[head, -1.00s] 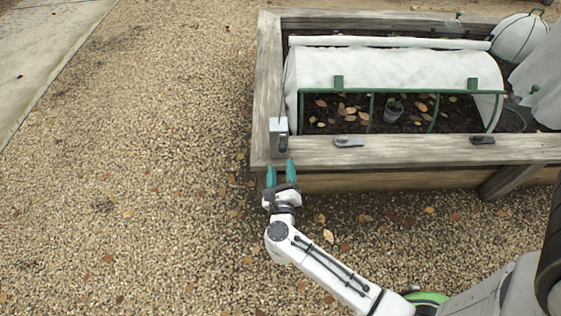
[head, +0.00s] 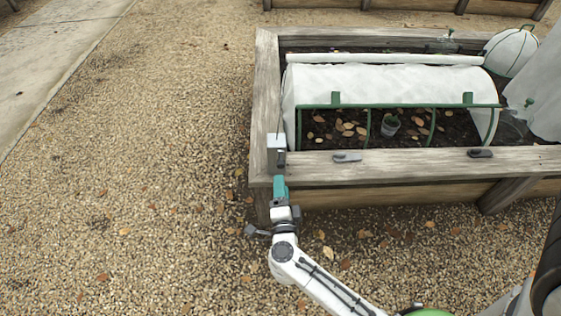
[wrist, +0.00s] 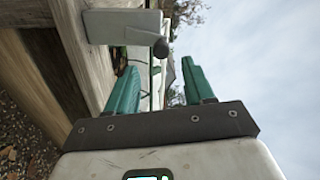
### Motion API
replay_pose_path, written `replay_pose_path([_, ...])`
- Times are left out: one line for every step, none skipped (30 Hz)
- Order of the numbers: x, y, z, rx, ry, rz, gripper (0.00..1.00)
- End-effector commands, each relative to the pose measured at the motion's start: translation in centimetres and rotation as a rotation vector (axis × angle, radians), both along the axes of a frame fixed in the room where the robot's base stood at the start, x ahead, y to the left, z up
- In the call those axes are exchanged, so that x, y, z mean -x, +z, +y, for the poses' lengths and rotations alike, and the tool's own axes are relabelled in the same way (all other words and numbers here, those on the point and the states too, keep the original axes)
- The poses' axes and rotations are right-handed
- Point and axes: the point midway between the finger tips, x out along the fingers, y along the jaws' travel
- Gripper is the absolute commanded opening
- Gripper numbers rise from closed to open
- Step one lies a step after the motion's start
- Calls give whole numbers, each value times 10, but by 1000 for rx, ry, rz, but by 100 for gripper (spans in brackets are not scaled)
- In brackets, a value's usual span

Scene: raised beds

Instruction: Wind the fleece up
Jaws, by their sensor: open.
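The white fleece (head: 400,84) lies over green hoops on a wooden raised bed. Its front side is open below a green rail (head: 400,106), showing soil. A white roll (head: 385,59) runs along its back edge. A grey box with a dark knob, the winder (head: 276,142), stands on the bed's front left corner. In the wrist view the box (wrist: 112,26) and its rounded dark knob (wrist: 160,48) lie just beyond my fingertips. My gripper (head: 279,181) is open and empty just in front of this corner; its teal fingers (wrist: 158,68) stand apart, turned so one hides the other in the head view.
A grey clip (head: 346,157) and a dark clip (head: 480,153) lie on the front board. A white ball-shaped cover (head: 511,51) stands at the back right. Gravel on the left is clear.

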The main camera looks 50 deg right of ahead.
Motion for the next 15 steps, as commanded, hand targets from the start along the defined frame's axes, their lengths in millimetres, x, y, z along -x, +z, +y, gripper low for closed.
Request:
replay_pose_path([1, -1, 0, 67, 0, 82, 52])
replay_pose_path([2, -1, -1, 112, 1, 138, 52])
replay_pose_path([2, -1, -1, 171, 4, 211, 52])
replay_pose_path([3, -1, -1, 217, 5, 267, 52])
replay_pose_path([3, -1, -1, 262, 7, 321, 52])
replay_pose_path([3, -1, 0, 323, 10, 394, 52])
replay_pose_path([4, -1, 0, 368, 10, 448, 52])
replay_pose_path([4, -1, 0, 414, 11, 503, 52])
replay_pose_path([5, 0, 0, 472, 12, 574, 52])
replay_pose_path([5, 0, 0, 516, 13, 625, 52])
replay_pose_path([5, 0, 0, 557, 15, 674, 52])
replay_pose_path([6, 0, 0, 608, 17, 735, 52])
replay_pose_path([6, 0, 0, 644, 18, 777, 52])
replay_pose_path([6, 0, 0, 676, 19, 816, 52])
replay_pose_path([7, -1, 0, 715, 19, 863, 52])
